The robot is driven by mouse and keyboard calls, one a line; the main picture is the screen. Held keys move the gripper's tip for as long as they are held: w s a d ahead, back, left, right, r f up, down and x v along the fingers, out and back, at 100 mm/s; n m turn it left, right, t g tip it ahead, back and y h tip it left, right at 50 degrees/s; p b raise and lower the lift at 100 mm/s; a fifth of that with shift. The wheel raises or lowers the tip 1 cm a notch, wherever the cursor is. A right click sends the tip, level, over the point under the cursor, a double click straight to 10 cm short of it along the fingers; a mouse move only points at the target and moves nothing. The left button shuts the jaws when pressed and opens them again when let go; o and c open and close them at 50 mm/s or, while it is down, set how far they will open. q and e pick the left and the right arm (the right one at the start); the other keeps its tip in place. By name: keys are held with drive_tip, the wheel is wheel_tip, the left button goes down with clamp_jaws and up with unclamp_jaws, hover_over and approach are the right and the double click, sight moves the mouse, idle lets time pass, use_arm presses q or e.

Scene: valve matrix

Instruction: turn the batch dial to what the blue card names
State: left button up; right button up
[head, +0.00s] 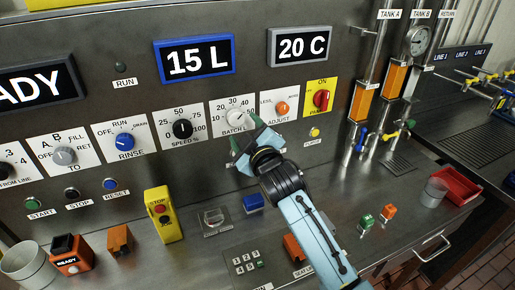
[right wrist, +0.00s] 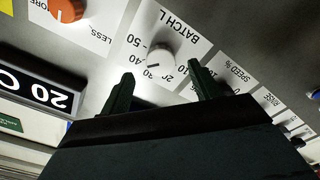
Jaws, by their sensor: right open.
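The batch dial (head: 235,117) is a white knob on a white plate marked BATCH L, with numbers around it. It also shows in the right wrist view (right wrist: 159,58), where a dark mark on it points roughly toward the 30. A blue-framed sign (head: 194,59) above the dials reads 15 L. My right gripper (head: 245,132) is open in front of the batch dial. In the right wrist view its two fingertips (right wrist: 160,72) are spread on either side of the knob, with nothing between them held. Contact cannot be told. My left gripper is not in view.
The orange ADJUST knob (head: 281,108) and the SPEED knob (head: 183,128) flank the batch dial closely. A red switch (head: 321,98) sits further right. A yellow stop box (head: 163,214) and a blue block (head: 253,202) stand on the counter below.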

drive_tip(key=v, duration=0.8)
drive_tip(key=shift+s, duration=0.15)
